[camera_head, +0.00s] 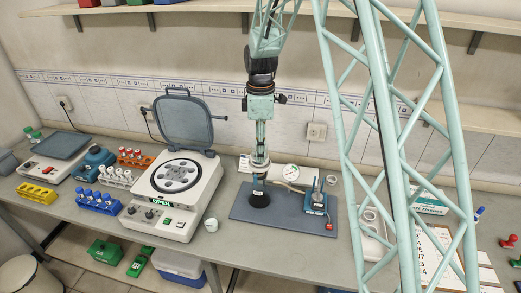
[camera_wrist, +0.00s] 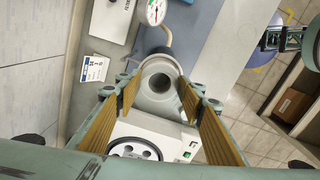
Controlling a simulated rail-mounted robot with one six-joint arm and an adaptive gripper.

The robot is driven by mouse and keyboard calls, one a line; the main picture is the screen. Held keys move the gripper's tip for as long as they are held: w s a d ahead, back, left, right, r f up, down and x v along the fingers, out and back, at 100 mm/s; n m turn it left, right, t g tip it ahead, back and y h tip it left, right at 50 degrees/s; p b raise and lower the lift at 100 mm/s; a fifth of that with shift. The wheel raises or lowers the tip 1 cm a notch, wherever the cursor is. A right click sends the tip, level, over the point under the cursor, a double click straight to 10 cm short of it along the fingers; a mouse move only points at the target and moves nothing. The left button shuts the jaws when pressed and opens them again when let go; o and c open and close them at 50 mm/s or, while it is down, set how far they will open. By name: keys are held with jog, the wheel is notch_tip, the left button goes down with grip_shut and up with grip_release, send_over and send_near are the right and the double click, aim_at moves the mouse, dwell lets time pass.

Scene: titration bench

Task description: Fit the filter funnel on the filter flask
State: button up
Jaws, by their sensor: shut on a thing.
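My gripper (camera_head: 259,150) points down over the blue-grey mat (camera_head: 284,228) at mid-bench. In the wrist view its two tan-padded fingers (camera_wrist: 160,97) are closed on either side of the grey round filter funnel (camera_wrist: 155,107), whose dark centre faces the camera. In the head view the pale funnel (camera_head: 260,162) shows just below the fingers. The dark filter flask (camera_head: 259,198) stands upright on the mat directly below and in line with it. I cannot tell whether the funnel's stem is inside the flask mouth.
An open-lidded centrifuge (camera_head: 174,196) and a white cup (camera_head: 211,225) are at left. Tube racks (camera_head: 98,202) stand further left. The mat's front is clear.

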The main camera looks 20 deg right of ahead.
jog(key=shift+f+b, duration=0.4)
jog(key=shift+f, duration=0.05)
dwell(1.3)
jog(key=o, duration=1)
jog(key=shift+c, duration=0.2)
jog(key=shift+r, duration=0.2)
jog(key=shift+r+p, duration=1.6)
jog(key=shift+r, duration=1.7)
jog(key=shift+r, duration=0.1)
